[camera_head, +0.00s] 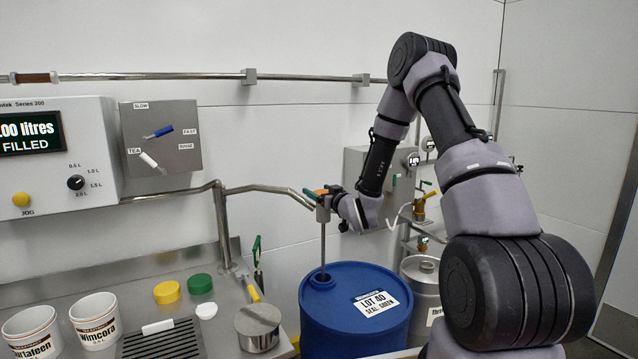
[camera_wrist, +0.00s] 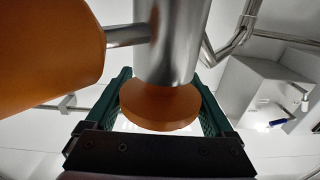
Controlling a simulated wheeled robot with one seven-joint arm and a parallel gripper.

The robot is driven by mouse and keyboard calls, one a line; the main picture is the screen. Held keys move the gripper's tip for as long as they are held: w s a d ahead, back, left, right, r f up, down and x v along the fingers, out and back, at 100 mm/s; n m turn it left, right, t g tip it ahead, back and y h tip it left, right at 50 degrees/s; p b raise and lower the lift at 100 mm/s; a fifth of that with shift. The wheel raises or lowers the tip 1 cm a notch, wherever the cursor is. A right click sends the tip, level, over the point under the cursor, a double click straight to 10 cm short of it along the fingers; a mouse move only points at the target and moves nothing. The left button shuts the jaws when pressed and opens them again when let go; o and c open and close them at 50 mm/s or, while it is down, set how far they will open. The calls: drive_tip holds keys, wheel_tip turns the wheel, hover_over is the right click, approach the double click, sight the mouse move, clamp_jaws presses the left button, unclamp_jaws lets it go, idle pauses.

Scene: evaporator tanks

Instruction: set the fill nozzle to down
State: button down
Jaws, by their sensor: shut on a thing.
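The fill nozzle (camera_head: 323,243) is a thin upright metal tube below the end of a bent pipe arm. Its lower end is at the opening in the top of the blue drum (camera_head: 345,325); how far it goes in I cannot tell. My gripper (camera_head: 328,192) is at the nozzle's head and is shut on its orange knob. In the wrist view the green fingers of my gripper (camera_wrist: 163,98) stand on either side of the orange knob (camera_wrist: 160,108), against the metal nozzle body (camera_wrist: 168,45). A larger orange part (camera_wrist: 45,45) fills the upper left there.
A steel counter (camera_head: 235,290) at left holds labelled white tubs (camera_head: 97,322), yellow (camera_head: 167,292) and green (camera_head: 199,284) lids and a metal pot (camera_head: 257,326). A filler panel (camera_head: 60,155) is on the left wall. A steel keg (camera_head: 420,290) stands right of the drum.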

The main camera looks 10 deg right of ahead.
drive_tip(key=shift+f, duration=0.35)
unclamp_jaws()
drive_tip(key=v, duration=1.1)
drive_tip(key=shift+w+r, duration=0.1)
